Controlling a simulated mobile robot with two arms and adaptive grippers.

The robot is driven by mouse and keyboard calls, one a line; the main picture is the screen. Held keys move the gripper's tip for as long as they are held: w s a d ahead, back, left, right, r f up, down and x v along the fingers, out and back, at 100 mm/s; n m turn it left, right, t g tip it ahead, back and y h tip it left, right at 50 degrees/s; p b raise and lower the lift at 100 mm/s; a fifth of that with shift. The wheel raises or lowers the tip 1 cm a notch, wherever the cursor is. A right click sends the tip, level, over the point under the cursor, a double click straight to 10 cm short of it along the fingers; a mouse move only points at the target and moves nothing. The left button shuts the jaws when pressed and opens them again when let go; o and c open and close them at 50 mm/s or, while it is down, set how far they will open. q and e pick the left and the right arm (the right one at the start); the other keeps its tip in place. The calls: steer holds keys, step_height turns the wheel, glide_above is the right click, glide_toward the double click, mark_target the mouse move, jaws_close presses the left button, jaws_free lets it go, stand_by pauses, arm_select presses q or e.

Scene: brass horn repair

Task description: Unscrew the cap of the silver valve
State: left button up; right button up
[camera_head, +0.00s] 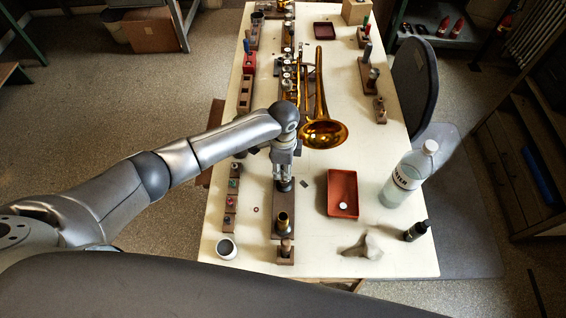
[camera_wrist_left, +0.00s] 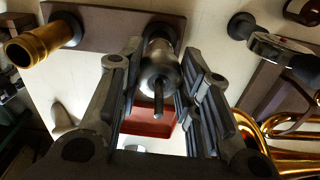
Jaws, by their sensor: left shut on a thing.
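The silver valve (camera_wrist_left: 158,66) stands in a dark wooden block (camera_wrist_left: 112,30), with a thin stem pointing toward the wrist camera. My left gripper (camera_head: 284,177) reaches down over the block in the head view. In the left wrist view its two fingers (camera_wrist_left: 158,82) are on either side of the valve's silver upper part and are shut on it. In the head view the fingers and wrist hide most of the valve. I cannot make out the seam between cap and valve body. My right gripper is in neither view.
A brass valve (camera_head: 283,221) stands in the block's near end. The brass horn (camera_head: 323,132) lies just beyond my left gripper. A red tray (camera_head: 342,181) holding a small white disc, a large clear bottle (camera_head: 399,183) and a crumpled cloth (camera_head: 361,246) are to the right.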

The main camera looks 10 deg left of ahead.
arm_select(q)
steer(key=shift+n, duration=0.5)
steer(key=shift+p, duration=0.3)
steer(key=shift+r+n+p, duration=0.15)
steer(key=shift+n+p, duration=0.3)
steer(key=shift+n, duration=0.05)
steer(key=shift+s+n+p, duration=0.1)
steer(key=shift+n+p, duration=0.95)
steer(key=shift+n, duration=0.35)
steer(key=shift+n+p, duration=0.3)
steer(key=shift+n, duration=0.4)
